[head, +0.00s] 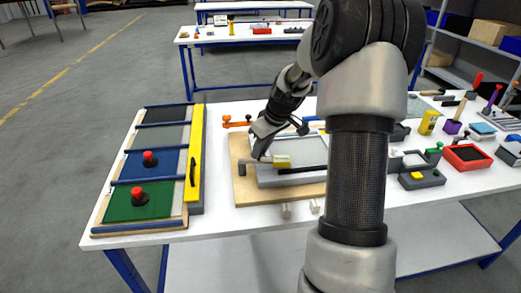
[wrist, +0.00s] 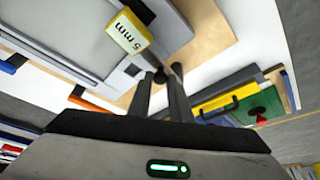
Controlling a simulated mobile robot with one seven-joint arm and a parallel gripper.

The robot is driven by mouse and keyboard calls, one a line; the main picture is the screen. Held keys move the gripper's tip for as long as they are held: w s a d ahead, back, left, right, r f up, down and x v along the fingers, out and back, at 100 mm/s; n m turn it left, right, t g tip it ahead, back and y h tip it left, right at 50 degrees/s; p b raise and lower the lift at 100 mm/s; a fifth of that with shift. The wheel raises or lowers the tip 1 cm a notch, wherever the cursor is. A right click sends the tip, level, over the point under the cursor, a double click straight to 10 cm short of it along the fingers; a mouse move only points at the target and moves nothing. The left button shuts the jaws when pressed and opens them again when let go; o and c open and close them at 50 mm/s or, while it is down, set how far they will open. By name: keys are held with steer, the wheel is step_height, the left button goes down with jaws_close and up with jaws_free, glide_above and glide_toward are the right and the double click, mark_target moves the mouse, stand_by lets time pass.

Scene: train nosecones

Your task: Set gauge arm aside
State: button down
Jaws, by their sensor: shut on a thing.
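The gauge arm shows in the head view as a thin grey bar with a yellow block (head: 282,161) at its right end and a dark end piece at its left. In the wrist view the yellow block (wrist: 128,32) is marked "5 mm". My gripper (head: 262,156) reaches down to the bar left of the yellow block. In the wrist view my gripper (wrist: 162,76) is shut on the gauge arm, with a dark part of it at the fingertips. The gauge arm is over the grey fixture (head: 262,182) on a wooden board (head: 247,198); contact is unclear.
On the left is a rack with green (head: 120,206) and blue panels, red knobs and a yellow bar (head: 196,150). An orange tool (head: 236,122) lies behind the board. My arm hides the table's middle. Small trays and tools crowd the right. A bare white strip (head: 230,222) lies in front.

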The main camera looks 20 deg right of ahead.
steer(key=s+a+m+h, duration=0.1)
steer(key=m, duration=0.1)
steer(key=shift+s+m+b, duration=0.1)
steer(key=shift+m+b, duration=0.2)
steer(key=shift+b, duration=0.05)
steer(key=s+a+m+g+h+p, duration=0.1)
steer(key=a+m+h+p, duration=0.3)
steer(key=m, duration=0.9)
steer(key=shift+s+a+m+g+h+p, duration=0.25)
steer(key=shift+a+g, duration=0.35)
steer(key=shift+a, duration=0.7)
steer(key=shift+w+a, duration=0.1)
steer(key=c, duration=1.6)
jaws_free()
steer(key=shift+c, duration=0.2)
